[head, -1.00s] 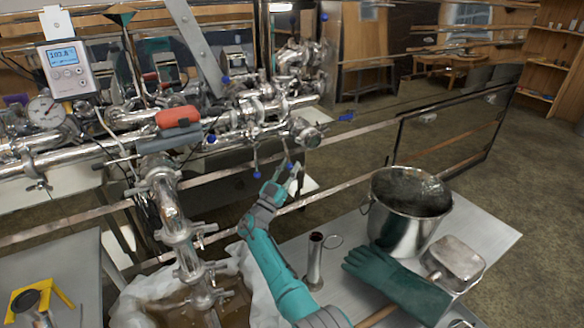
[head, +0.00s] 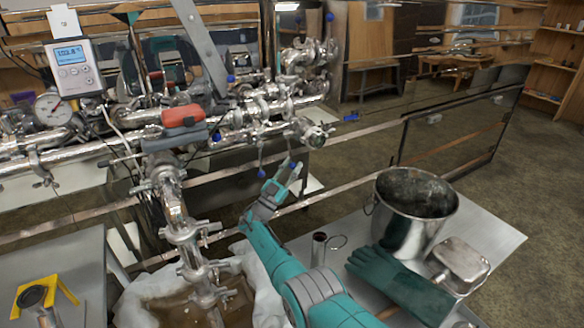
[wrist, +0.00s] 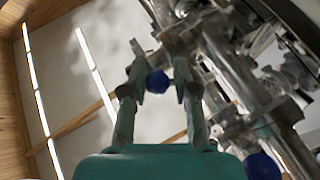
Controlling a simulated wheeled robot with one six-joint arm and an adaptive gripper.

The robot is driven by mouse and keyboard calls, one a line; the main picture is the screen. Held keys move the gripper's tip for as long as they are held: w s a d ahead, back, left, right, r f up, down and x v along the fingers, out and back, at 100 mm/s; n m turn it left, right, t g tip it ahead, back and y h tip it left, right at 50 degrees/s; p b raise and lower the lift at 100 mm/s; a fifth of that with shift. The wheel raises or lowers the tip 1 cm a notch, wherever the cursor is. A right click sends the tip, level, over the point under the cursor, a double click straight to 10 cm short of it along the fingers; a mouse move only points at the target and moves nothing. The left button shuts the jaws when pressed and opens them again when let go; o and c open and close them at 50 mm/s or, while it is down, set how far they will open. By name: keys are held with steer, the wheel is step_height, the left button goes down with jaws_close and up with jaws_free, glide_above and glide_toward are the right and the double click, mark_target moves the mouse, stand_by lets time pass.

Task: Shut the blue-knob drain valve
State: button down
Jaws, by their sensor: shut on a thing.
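My gripper (head: 287,178) reaches up under the right end of the steel pipework, its fingers pointing upward. It is shut on a blue knob (wrist: 157,82), which shows between the fingertips in the wrist view; in the head view a blue knob (head: 292,165) shows at the fingertips. A second blue knob (head: 261,172) hangs on a lever just left of my gripper, apart from it. Another blue knob (wrist: 262,165) shows at the lower right of the wrist view. The fingers partly hide the held knob, and its valve body is hard to make out.
Steel pipes (head: 120,138) with more blue knobs run above and left. A lined tub (head: 165,305) is lower left.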

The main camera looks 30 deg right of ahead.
steer(key=shift+a+r, duration=0.1)
steer(key=shift+r, duration=0.15)
steer(key=c, duration=1)
jaws_free()
steer(key=shift+o, duration=0.6)
steer(key=shift+f, duration=0.1)
steer(key=shift+s+n, duration=0.35)
steer(key=shift+n, duration=0.15)
